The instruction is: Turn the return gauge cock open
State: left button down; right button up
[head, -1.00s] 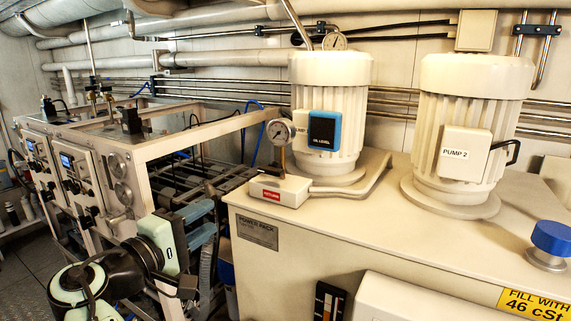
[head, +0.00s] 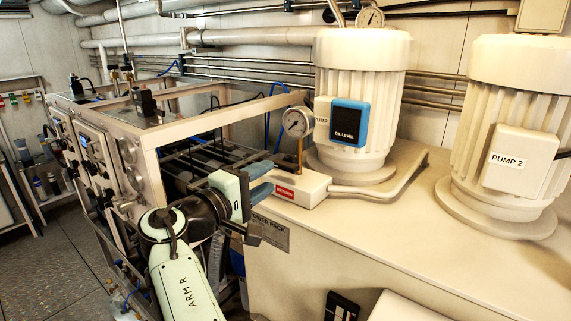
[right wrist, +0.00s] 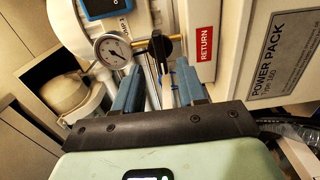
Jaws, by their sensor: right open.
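The return gauge (head: 297,122) is a round white dial on a brass stem (head: 300,155), above a cream block (head: 318,184) with a red RETURN label. In the right wrist view the gauge (right wrist: 112,50) is at upper left, and a black lever-like piece (right wrist: 164,46), seemingly the cock, is beside the brass stem. My right gripper (head: 268,179) is open, its blue fingers pointing at the block's left end. In the right wrist view the black piece is just beyond the gap between the fingers (right wrist: 158,84). Contact cannot be told. My left gripper is not in view.
Pump 1 (head: 360,90) with a blue-framed oil level display (head: 349,122) stands behind the block. Pump 2 (head: 512,125) is at right. A metal frame (head: 215,122) stands left of my gripper. The cream tank top (head: 420,235) is clear in front.

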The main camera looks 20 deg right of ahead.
aim_at(282, 168)
jog(key=p+x, duration=0.1)
jog(key=x, duration=0.6)
jog(key=shift+w+d, duration=0.2)
jog(key=shift+w, duration=0.05)
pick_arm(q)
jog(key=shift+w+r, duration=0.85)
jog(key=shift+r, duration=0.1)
pick_arm(e)
grip_shut()
